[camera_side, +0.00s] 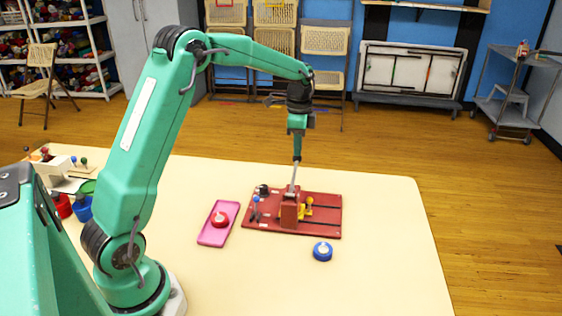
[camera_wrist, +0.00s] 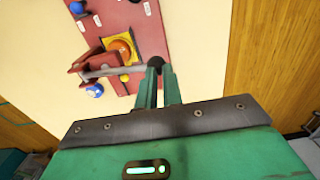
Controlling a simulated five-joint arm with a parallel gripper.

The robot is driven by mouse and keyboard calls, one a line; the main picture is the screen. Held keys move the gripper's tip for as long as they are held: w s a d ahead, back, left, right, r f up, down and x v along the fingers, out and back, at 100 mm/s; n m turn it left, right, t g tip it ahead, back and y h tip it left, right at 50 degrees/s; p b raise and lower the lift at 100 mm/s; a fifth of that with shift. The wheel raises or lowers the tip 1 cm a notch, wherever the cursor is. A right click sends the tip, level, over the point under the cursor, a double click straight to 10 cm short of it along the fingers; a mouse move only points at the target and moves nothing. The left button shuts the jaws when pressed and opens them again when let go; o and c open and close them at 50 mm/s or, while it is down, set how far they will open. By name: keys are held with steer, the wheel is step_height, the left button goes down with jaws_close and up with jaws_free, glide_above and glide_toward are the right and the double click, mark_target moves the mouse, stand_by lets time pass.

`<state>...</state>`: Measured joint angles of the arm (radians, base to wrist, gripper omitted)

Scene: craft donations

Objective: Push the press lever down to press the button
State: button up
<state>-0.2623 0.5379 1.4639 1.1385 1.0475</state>
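The press is a red block (camera_side: 289,210) on a dark red board (camera_side: 325,215). Its grey lever (camera_side: 293,181) rises steeply from the block toward my gripper (camera_side: 297,158). In the wrist view the lever (camera_wrist: 115,70) ends in a black knob (camera_wrist: 155,61). An orange button (camera_wrist: 121,47) on a yellow square base (camera_wrist: 133,40) is beside the lever; the base shows in the side view (camera_side: 305,212). My gripper (camera_wrist: 159,70) has its fingertips at the knob. The knob is partly hidden, so I cannot tell whether the fingers grip it or only touch it.
A pink tray (camera_side: 209,236) with a red round piece (camera_side: 220,219) lies left of the board. A blue round piece (camera_side: 323,251) lies in front of it. A blue-topped peg (camera_side: 255,205) stands on the board's left. The table's right side (camera_side: 390,230) is clear.

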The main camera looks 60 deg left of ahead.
step_height(320, 180, up, 8)
steer(key=shift+r, duration=0.2)
stand_by(1.3)
stand_by(0.5)
steer(key=s+d+r+n+t, duration=0.1)
steer(key=s+d+r+n, duration=0.2)
steer(key=s, duration=0.4)
steer(key=s+d+r+n+t, duration=0.1)
steer(key=s+d+r+t, duration=0.15)
steer(key=s+d, duration=0.4)
steer(key=s+d+f+n+t, duration=0.1)
steer(key=s+d+f+n, duration=0.1)
steer(key=s, duration=0.5)
steer(key=s+d+f+n+t, duration=0.1)
steer(key=s+d+f+n, duration=0.1)
steer(key=s, duration=0.5)
steer(key=shift+s+n, duration=0.2)
steer(key=shift+n, duration=0.3)
